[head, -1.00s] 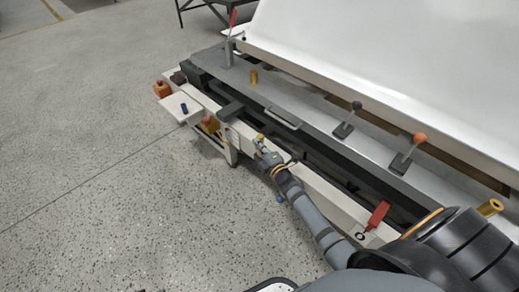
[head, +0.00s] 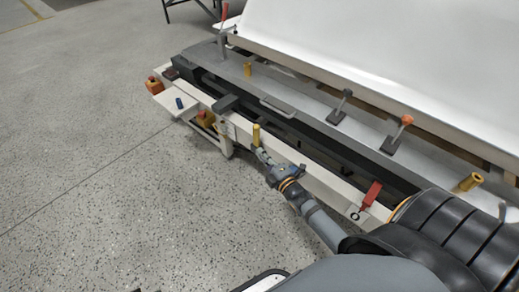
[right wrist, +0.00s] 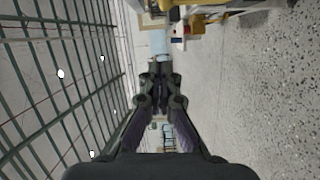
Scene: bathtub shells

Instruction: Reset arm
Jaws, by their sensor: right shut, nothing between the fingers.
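My right arm (head: 310,212) reaches up from the lower right in the head view. Its gripper (head: 262,155) is shut and empty, beside the pale front rail (head: 318,180) of the workstation. A yellow pin (head: 256,135) appears just above the fingertips; I cannot tell whether they touch it. In the right wrist view the dark gripper fingers (right wrist: 160,78) are together with nothing between them. My left gripper is not in view.
A large white shell (head: 400,50) lies behind the grey ledge (head: 290,105). On the ledge stand a black-knobbed lever (head: 342,104), an orange-knobbed lever (head: 400,130) and yellow pins. A red tag (head: 371,194) sits on the front rail.

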